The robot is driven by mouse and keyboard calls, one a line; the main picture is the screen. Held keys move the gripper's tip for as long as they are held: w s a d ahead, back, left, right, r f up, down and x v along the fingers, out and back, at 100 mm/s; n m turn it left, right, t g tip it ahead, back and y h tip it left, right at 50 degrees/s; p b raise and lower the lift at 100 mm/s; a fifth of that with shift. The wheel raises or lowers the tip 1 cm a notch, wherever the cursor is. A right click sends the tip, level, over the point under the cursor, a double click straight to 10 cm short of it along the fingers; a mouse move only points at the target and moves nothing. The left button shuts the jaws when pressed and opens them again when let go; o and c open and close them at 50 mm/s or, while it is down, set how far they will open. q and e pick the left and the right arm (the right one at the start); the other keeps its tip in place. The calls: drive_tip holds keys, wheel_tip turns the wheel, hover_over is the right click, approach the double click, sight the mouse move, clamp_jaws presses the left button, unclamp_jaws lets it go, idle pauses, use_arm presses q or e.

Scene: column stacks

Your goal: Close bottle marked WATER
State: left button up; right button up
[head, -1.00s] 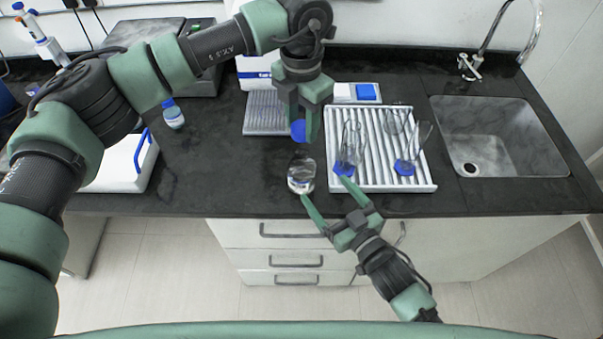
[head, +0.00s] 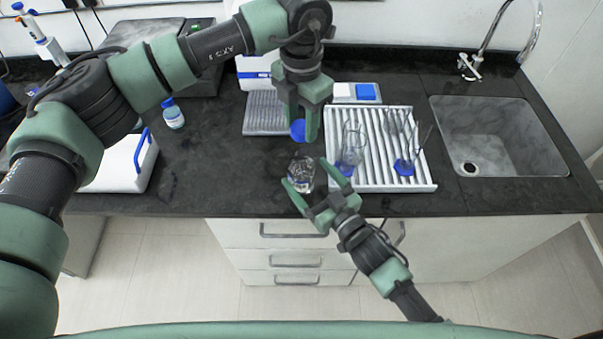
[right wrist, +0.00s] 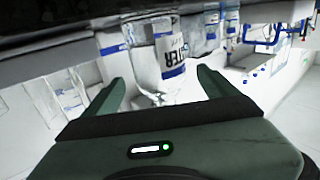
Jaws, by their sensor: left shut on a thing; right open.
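The clear bottle (head: 301,174) stands open on the dark bench, left of the white ribbed rack. In the right wrist view the bottle (right wrist: 166,50) shows a white label with a blue band and letters ending in TER. My right gripper (head: 307,172) is open, with its fingers on either side of the bottle; contact cannot be told. My left gripper (head: 301,120) points down above and behind the bottle and is shut on a blue cap (head: 298,130), held apart from the bottle.
The white ribbed rack (head: 420,183) with glassware on blue bases (head: 404,168) stands close on the right. A sink (head: 500,135) lies farther right. A small blue-capped bottle (head: 172,115) and white box (head: 118,170) stand left. The bench between them is clear.

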sight(301, 154)
drive_tip(key=x, duration=0.6)
clamp_jaws()
use_arm(q)
drive_tip(key=shift+f, duration=2.5)
